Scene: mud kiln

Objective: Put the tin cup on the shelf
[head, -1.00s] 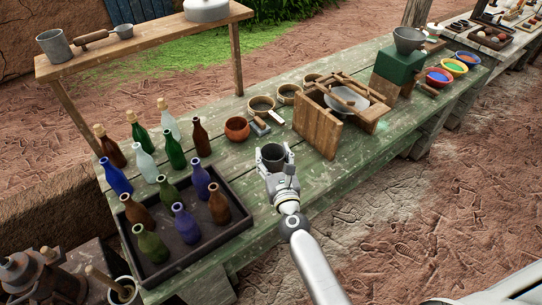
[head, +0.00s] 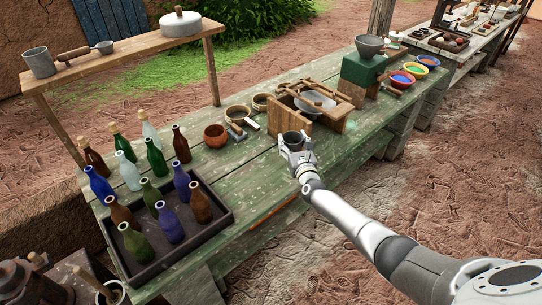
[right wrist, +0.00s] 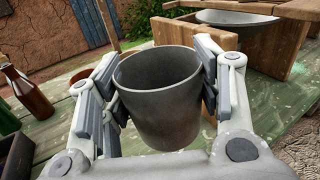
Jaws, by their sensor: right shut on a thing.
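The dark grey tin cup (head: 293,140) is upright in my right gripper (head: 296,146), over the front part of the green table, just in front of the wooden box. In the right wrist view the cup (right wrist: 160,105) stands between the two finger pads, which press on its sides; its open mouth looks empty. The wooden shelf (head: 140,50) stands raised at the back left, well away from the gripper. My left gripper is not in view.
The shelf holds a grey mug (head: 39,62), a ladle-like tool (head: 105,47) and a lidded pot (head: 181,23). Several bottles and a dark tray (head: 215,226) fill the table's left. A wooden box (head: 295,108) and clay bowl (head: 215,135) stand near the cup.

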